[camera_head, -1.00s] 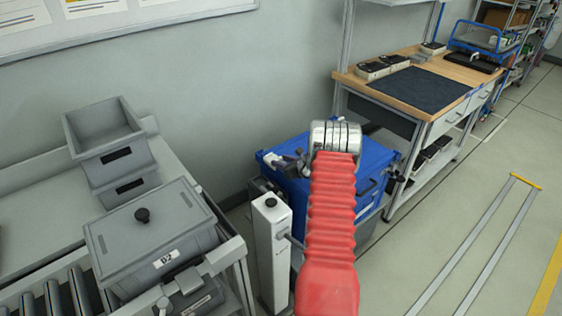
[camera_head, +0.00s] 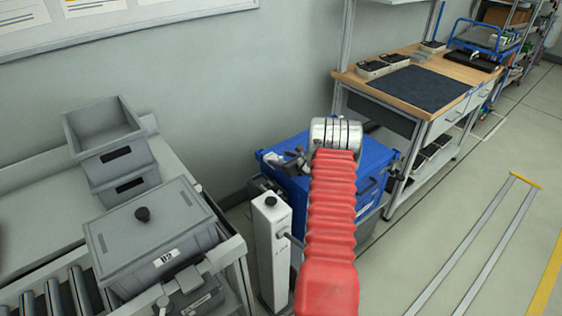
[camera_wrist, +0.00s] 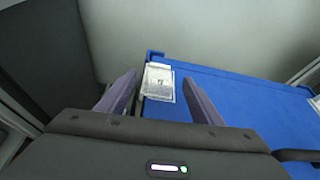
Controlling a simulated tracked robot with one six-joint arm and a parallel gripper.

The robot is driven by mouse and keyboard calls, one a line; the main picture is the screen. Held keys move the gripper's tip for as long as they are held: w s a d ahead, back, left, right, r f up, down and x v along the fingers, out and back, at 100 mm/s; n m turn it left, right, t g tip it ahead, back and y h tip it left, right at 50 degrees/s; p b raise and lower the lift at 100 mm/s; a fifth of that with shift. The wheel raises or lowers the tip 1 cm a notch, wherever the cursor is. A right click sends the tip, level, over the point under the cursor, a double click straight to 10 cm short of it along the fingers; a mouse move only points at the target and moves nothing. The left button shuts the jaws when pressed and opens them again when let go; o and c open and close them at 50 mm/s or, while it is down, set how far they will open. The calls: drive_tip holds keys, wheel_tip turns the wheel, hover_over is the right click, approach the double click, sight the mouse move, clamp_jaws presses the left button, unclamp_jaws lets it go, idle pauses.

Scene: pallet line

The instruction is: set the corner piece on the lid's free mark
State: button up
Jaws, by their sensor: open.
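The blue lid (camera_head: 378,158) is on the blue box beside the workbench. In the wrist view the blue lid (camera_wrist: 235,98) runs from the middle to the right. Another pale patch (camera_wrist: 315,103) is cut off at the right edge. My gripper (camera_wrist: 159,76) is open, fingers apart on both sides of the whitish piece, with no contact visible. In the head view my gripper (camera_head: 289,163) is partly hidden by my red sleeve.
A white post (camera_head: 271,250) stands left of the blue box. The workbench (camera_head: 425,90) is behind at right. Open floor lies at right.

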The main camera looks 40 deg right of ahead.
drive_tip(key=v, duration=1.2)
drive_tip(key=shift+r, duration=0.1)
idle(0.4)
drive_tip(key=w+a+r+m+g+h, duration=0.1)
drive_tip(key=w+a+r+m, duration=0.25)
drive_tip(key=r, duration=0.35)
drive_tip(key=w+a+r+m+g+h, duration=0.1)
drive_tip(key=w+a+r+m+h, duration=0.15)
drive_tip(key=r+m, duration=0.3)
drive_tip(key=s+a+r+m+g, duration=0.1)
drive_tip(key=s+a+r+m, duration=0.2)
drive_tip(key=a+r+m, duration=0.55)
drive_tip(key=s+a+r+m+g, duration=0.15)
drive_tip(key=a+r+m, duration=0.4)
drive_tip(key=a, duration=0.65)
drive_tip(key=s+a+m+g+y, duration=0.3)
drive_tip(key=s+a+m, duration=0.9)
drive_tip(key=s+a, duration=1.1)
drive_tip(key=shift+s+a+f+y, duration=0.2)
drive_tip(key=shift+s+a+y, duration=0.05)
drive_tip(key=shift+a+y, duration=0.85)
